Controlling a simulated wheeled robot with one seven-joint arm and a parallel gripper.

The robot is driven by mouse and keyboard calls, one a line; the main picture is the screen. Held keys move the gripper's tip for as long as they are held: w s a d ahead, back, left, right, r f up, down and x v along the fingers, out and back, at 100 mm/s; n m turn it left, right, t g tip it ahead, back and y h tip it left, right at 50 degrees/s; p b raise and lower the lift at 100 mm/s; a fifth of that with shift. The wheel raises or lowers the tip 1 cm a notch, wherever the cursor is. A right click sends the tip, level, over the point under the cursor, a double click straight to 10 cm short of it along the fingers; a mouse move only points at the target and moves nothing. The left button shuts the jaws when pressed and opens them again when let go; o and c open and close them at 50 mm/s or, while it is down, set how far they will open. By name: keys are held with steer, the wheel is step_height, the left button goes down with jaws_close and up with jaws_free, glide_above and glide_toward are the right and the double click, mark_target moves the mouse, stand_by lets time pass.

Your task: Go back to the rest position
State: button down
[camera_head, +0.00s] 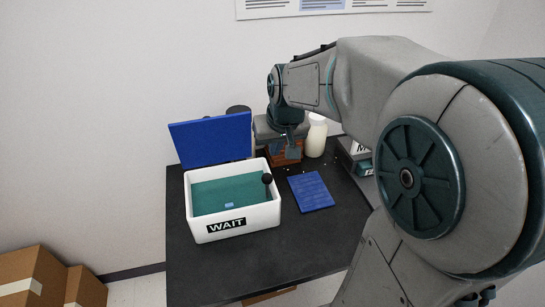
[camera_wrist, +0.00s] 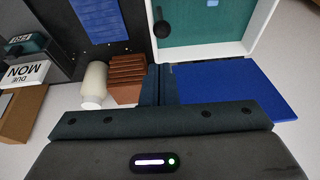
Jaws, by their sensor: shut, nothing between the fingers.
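My gripper (camera_head: 291,150) is shut and empty. It hangs at the back of the dark table, just in front of or above a brown ridged block (camera_head: 277,157). In the wrist view its fingers (camera_wrist: 159,84) show together between the brown ridged block (camera_wrist: 126,78) and the blue lid (camera_wrist: 235,90). A white box (camera_head: 232,220) labelled WAIT stands open on the table, its blue lid (camera_head: 212,140) raised at the back. It has a teal inside with a small light-blue piece (camera_head: 229,205) in it.
A black ball-headed stick (camera_head: 267,179) stands at the box's right side. A blue ridged pad (camera_head: 311,191) lies to its right. A white bottle (camera_head: 316,138) stands behind the pad. The front of the table (camera_head: 300,240) is clear.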

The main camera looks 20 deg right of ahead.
steer(key=s+f+g, duration=0.1)
steer(key=s+f, duration=0.1)
steer(key=s, duration=1.5)
steer(key=shift+s+a, duration=0.25)
steer(key=shift+a, duration=0.2)
